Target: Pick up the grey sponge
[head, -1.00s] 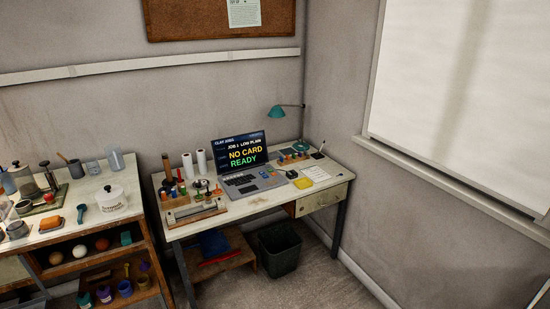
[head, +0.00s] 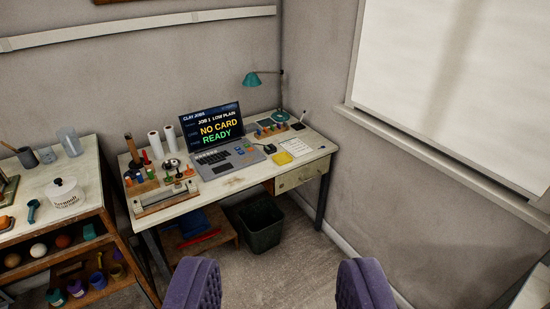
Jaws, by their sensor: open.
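I cannot make out a grey sponge in this view. My gripper (head: 280,284) shows at the bottom edge as two ridged purple fingers set wide apart. It is open, with nothing between the fingers but a view of the floor. It is in front of the desk (head: 230,187) and apart from it.
A laptop (head: 230,158), a teal lamp (head: 252,79), white rolls and a tool rack (head: 160,192) stand on the desk. A dark bin (head: 262,225) is below it. A shelf bench with a white tub (head: 66,197) and clay balls is at left. Open floor lies ahead.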

